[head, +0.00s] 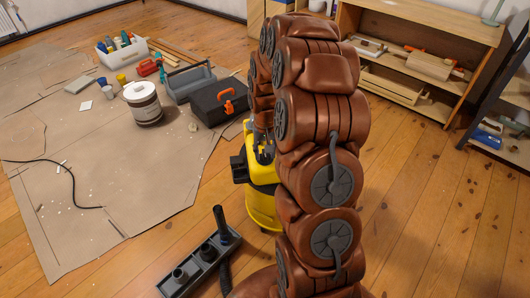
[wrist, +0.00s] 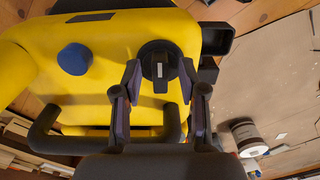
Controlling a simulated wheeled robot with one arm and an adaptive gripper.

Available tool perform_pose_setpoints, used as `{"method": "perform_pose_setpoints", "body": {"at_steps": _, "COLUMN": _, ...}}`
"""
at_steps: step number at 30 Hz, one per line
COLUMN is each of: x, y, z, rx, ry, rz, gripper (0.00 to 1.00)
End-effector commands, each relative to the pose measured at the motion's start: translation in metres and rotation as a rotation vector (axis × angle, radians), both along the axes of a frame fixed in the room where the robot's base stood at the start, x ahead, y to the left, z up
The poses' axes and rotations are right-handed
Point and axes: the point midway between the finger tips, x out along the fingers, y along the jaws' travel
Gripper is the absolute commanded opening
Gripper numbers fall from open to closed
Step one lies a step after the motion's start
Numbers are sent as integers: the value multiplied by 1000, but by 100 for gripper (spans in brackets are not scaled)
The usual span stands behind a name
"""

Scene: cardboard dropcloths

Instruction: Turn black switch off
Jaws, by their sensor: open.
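The black switch (wrist: 160,62) is a round knob with a white mark, set on the top of a yellow machine (wrist: 120,45) in the wrist view. My gripper (wrist: 161,72) is open, with one finger to the left and one to the right of the knob. I cannot tell whether either finger touches it. In the head view the yellow machine (head: 262,208) stands on the floor, partly hidden behind my brown arm.
A blue knob (wrist: 75,59) and a black handle (wrist: 50,130) are also on the machine. A black toolbox (head: 215,102), a paint bucket (head: 143,104) and a grey attachment tray (head: 200,265) stand nearby. Wooden shelves (head: 420,60) are at the back right.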

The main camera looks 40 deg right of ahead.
Motion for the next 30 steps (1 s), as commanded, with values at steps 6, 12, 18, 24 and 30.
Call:
{"method": "perform_pose_setpoints", "body": {"at_steps": 6, "x": 2, "y": -1, "z": 31, "rx": -3, "ry": -9, "rz": 1, "gripper": 42}}
{"method": "perform_pose_setpoints", "body": {"at_steps": 12, "x": 1, "y": 0, "z": 69, "rx": -1, "ry": -3, "rz": 2, "gripper": 42}}
{"method": "perform_pose_setpoints", "body": {"at_steps": 18, "x": 1, "y": 0, "z": 101, "rx": -1, "ry": -5, "rz": 0, "gripper": 42}}
{"method": "perform_pose_setpoints", "body": {"at_steps": 24, "x": 1, "y": 0, "z": 115, "rx": 0, "ry": -3, "rz": 0, "gripper": 42}}
{"method": "perform_pose_setpoints", "body": {"at_steps": 30, "x": 0, "y": 1, "z": 117, "rx": 1, "ry": 0, "rz": 0, "gripper": 42}}
